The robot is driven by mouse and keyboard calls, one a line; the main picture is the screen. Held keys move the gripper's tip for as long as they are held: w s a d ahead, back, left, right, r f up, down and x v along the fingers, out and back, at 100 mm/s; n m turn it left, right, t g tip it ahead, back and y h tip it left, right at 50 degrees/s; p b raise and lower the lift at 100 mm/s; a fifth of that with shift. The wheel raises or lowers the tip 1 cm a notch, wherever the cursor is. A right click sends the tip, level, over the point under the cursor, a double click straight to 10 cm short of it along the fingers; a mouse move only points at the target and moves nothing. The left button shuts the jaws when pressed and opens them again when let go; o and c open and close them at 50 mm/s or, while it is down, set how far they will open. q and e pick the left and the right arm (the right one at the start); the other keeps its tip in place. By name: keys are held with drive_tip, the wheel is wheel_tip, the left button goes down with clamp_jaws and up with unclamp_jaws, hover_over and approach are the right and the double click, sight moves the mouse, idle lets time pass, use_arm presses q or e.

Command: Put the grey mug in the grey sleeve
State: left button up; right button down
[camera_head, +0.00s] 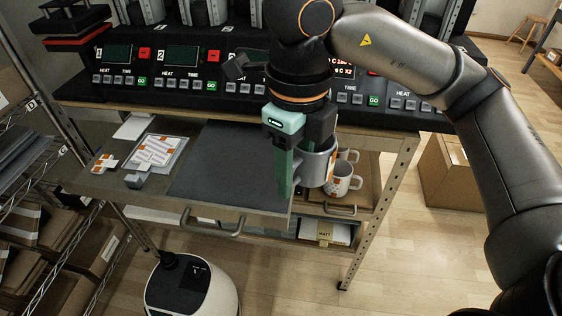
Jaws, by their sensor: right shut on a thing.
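My right gripper (300,172) points down in the middle of the head view and is shut on the grey mug (319,169). The mug is held near the right edge of the dark mat. One green finger shows on the mug's left side; the other finger is partly hidden at the mug. Grey upright cylinders (217,10) stand in the machines at the top edge, mostly cut off, so I cannot tell which is the grey sleeve. My left gripper is not in view.
Black press control panels (183,58) line the back. The dark mat (225,178) is clear. Printed sheets (155,152) and a small grey block (134,181) lie left.

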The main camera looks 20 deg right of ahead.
wheel_tip(320, 180, up, 28)
drive_tip(key=s+a+p, duration=0.1)
drive_tip(key=s+p, duration=0.1)
drive_tip(key=p, duration=0.3)
drive_tip(key=shift+f, duration=0.25)
idle(0.4)
